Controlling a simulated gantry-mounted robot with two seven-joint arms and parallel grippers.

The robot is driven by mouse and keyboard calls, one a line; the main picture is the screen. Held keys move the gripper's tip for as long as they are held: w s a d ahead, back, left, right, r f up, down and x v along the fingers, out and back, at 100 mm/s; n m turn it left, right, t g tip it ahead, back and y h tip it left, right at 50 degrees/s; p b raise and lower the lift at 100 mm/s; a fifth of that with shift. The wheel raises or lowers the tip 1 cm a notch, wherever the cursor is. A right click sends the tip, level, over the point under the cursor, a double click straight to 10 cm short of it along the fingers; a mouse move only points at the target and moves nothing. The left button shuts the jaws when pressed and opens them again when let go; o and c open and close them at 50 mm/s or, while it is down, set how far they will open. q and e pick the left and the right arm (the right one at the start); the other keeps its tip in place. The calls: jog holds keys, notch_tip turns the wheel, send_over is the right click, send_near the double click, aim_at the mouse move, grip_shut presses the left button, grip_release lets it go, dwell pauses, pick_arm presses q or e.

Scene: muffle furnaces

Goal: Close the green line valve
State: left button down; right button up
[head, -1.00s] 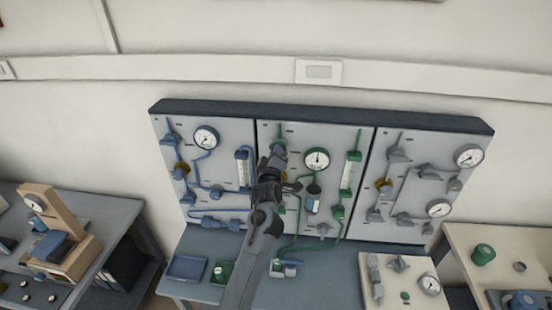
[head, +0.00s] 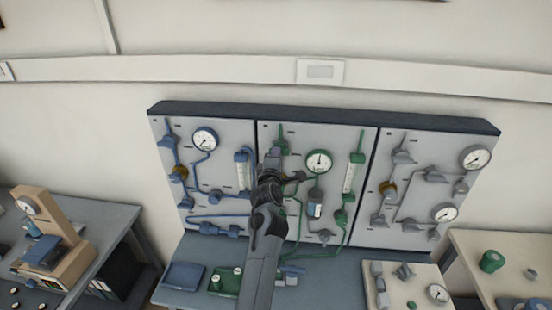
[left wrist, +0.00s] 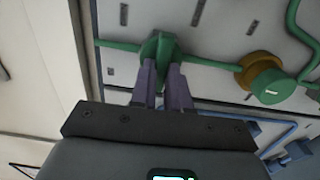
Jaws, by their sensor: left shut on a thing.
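The green line valve (left wrist: 158,50) is a green body with a handle on a green pipe, large in the left wrist view. In the head view its top shows near the upper left of the middle panel (head: 334,136), mostly hidden by my arm. My left gripper (left wrist: 161,75) is shut on the valve's handle, with one purple-grey finger on each side. In the head view the gripper (head: 272,163) reaches up to the panel. My right gripper is not in view.
A blue-line panel (head: 219,133) stands on the left and a grey-line panel (head: 443,150) on the right. A gauge (head: 319,162) and a green flow tube (head: 353,174) are right of my gripper. A brass fitting with a green cap (left wrist: 271,85) sits along the pipe.

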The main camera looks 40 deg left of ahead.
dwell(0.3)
pick_arm(q)
jog(key=c, duration=1.1)
grip_release()
